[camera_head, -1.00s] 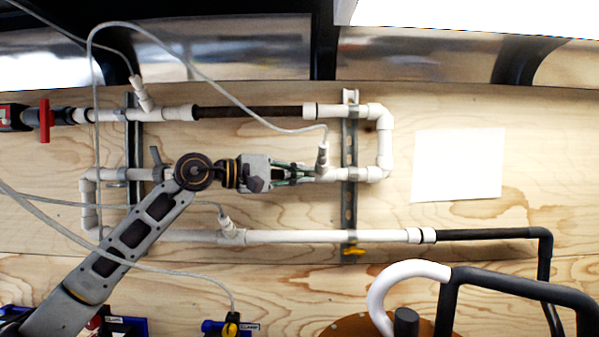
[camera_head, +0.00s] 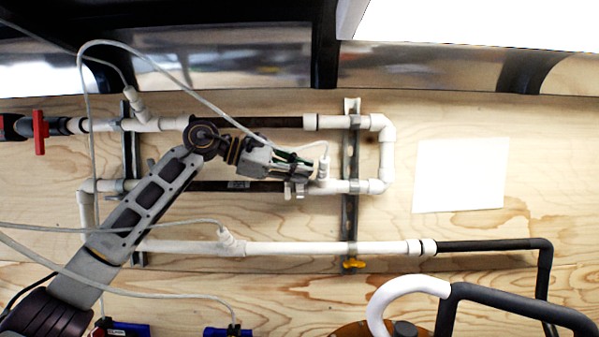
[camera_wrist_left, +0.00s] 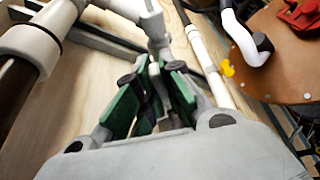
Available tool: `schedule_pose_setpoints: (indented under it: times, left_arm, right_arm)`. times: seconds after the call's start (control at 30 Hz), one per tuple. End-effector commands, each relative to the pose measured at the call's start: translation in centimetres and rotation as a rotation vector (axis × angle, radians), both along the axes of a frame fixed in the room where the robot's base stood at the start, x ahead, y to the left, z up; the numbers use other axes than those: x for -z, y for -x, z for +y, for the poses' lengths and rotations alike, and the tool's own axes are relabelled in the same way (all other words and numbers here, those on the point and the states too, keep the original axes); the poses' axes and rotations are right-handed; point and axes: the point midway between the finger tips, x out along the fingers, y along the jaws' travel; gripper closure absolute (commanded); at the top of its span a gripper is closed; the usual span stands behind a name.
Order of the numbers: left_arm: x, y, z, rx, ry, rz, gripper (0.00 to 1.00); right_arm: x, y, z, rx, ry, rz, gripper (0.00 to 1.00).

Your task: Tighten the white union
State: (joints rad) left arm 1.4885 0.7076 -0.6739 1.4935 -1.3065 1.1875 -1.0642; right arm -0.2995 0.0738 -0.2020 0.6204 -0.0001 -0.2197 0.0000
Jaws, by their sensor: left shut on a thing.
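The white union (camera_head: 295,189) is on the middle pipe run, at the right end of a dark pipe with a small label (camera_head: 238,185). Small lugs show on it. My left gripper (camera_head: 309,170) comes down on it from the upper left, tilted, just left of a white tee (camera_head: 323,172) with a thin hose. In the left wrist view my left gripper's green-padded fingers (camera_wrist_left: 155,75) are closed together on a small pale part in front of a white fitting (camera_wrist_left: 156,28). The exact contact is partly hidden by the fingers. My right gripper is not in view.
A dark pipe (camera_head: 270,122) runs above my left gripper, and a white pipe (camera_head: 310,248) runs below. A metal rail (camera_head: 350,215) stands to the right. Thin hoses loop across my arm. A red valve handle (camera_head: 39,132) is at far left. A white sheet (camera_head: 460,175) hangs right.

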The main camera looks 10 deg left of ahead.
Motion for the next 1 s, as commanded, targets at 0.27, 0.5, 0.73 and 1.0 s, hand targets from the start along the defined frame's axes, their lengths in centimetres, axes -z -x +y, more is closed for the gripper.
schedule_pose_setpoints:
  times: [0.27,0.5,0.73,1.0]
  left_arm:
    - [-0.6,-0.8,0.2,0.000,0.034,0.161,1.00]
    - [-0.7,-1.2,0.2,0.000,0.046,0.228,1.00]
    - [-0.7,-1.3,0.3,-0.002,0.049,0.244,1.00]
    - [-0.7,-1.3,0.3,-0.001,0.050,0.244,0.88]
  right_arm:
    - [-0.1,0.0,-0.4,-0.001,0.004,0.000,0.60]
    - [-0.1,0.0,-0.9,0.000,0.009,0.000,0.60]
    - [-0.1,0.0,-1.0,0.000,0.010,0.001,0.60]
    - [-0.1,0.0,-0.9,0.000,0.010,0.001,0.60]
